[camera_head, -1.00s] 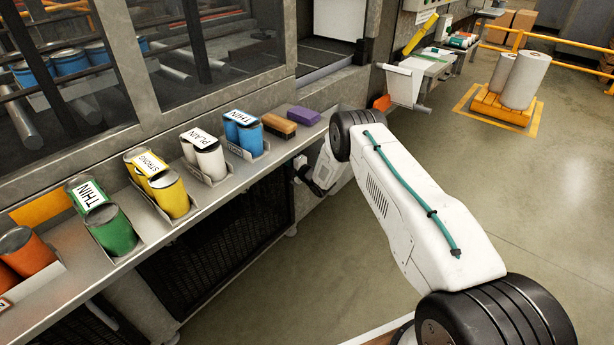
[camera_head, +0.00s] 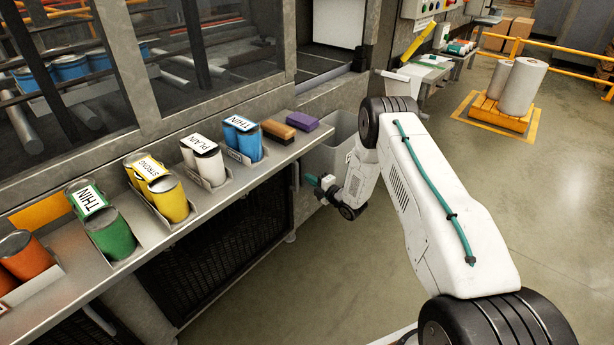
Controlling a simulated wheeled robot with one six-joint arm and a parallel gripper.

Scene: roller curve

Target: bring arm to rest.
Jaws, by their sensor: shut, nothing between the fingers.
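My white arm (camera_head: 430,190) with black joint rings and a teal cable reaches from the bottom right toward the middle of the view. It bends down at the elbow to the wrist. My gripper (camera_head: 318,186) is small and dark at the end of the wrist, in front of the shelf's right end and below its top. It is shut and holds nothing. Its fingertips are small in this view.
A metal shelf (camera_head: 150,248) carries cans in labelled holders: orange, green (camera_head: 110,234), yellow (camera_head: 167,198), white (camera_head: 209,163) and blue (camera_head: 248,140). A brown block (camera_head: 278,131) and purple block (camera_head: 303,122) lie at its right end. A grey bin (camera_head: 335,150) stands beyond.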

